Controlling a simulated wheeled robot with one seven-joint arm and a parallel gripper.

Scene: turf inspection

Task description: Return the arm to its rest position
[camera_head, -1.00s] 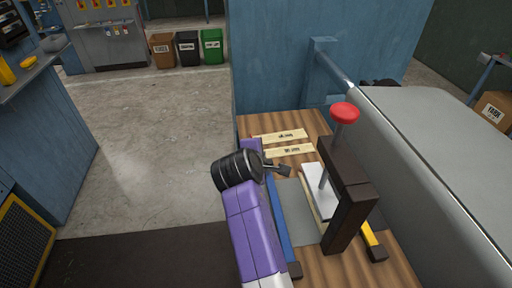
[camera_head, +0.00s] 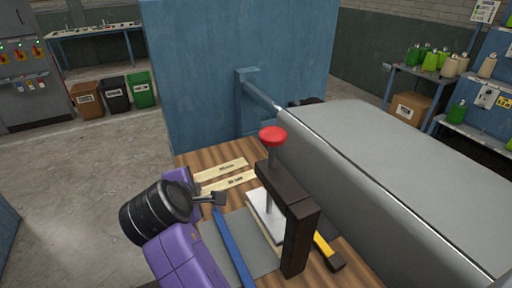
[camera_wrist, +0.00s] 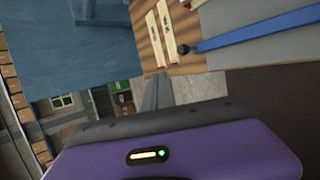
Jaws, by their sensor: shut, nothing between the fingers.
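My arm, purple with a black ribbed joint, rises at the lower left of the head view.
The dark press (camera_head: 290,205) with a red knob (camera_head: 272,136) stands on the bench. Two labelled wooden strips (camera_head: 221,171), a blue bar (camera_head: 233,247) and a yellow bar (camera_head: 323,245) lie around it. A blue panel (camera_head: 235,70) stands behind. Floor (camera_head: 70,190) at left is clear.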

